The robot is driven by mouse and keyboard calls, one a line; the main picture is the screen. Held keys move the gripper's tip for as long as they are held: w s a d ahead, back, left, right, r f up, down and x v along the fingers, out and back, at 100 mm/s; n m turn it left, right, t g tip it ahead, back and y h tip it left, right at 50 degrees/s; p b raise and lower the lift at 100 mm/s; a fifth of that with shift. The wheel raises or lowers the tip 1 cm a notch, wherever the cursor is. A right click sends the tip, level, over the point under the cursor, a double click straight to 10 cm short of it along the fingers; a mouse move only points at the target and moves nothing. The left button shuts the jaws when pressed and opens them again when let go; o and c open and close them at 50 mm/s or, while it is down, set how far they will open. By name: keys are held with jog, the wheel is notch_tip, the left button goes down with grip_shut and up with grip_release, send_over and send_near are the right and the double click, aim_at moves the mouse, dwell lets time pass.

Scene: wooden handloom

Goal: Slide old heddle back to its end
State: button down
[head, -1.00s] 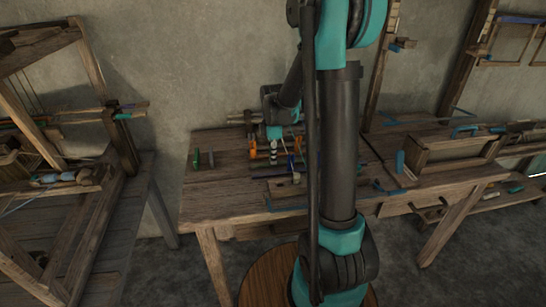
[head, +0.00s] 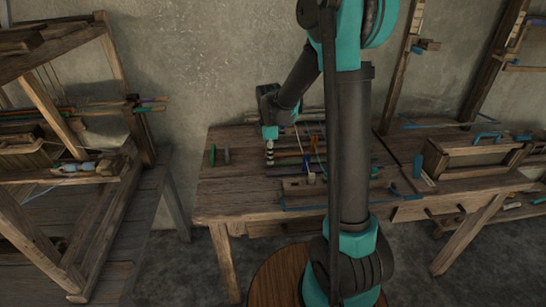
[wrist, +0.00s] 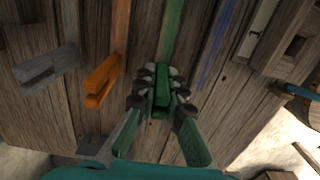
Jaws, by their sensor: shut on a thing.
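My gripper (wrist: 157,98) points down at the table in the wrist view, its fingers closed on both sides of a green handle (wrist: 161,88) at the near end of a long green strip (wrist: 172,30). In the head view my gripper (head: 269,153) is over the left part of the workbench, small, with its fingertips hard to make out. An orange strip with a hooked end (wrist: 103,82) lies just left of the held piece, apart from it. A blue strip (wrist: 212,50) lies to the right. No mark shows which piece is the old heddle.
A grey clip-shaped piece (wrist: 47,68) lies left of the orange one. A green disc-like piece (head: 212,155) stands near the left end of the workbench (head: 230,200). A wooden frame (head: 470,160) is at right; the loom (head: 70,230) stands at left.

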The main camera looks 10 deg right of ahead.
jog(key=c, duration=1.6)
grip_release()
jog(key=shift+a, duration=0.25)
notch_tip(320, 180, up, 12)
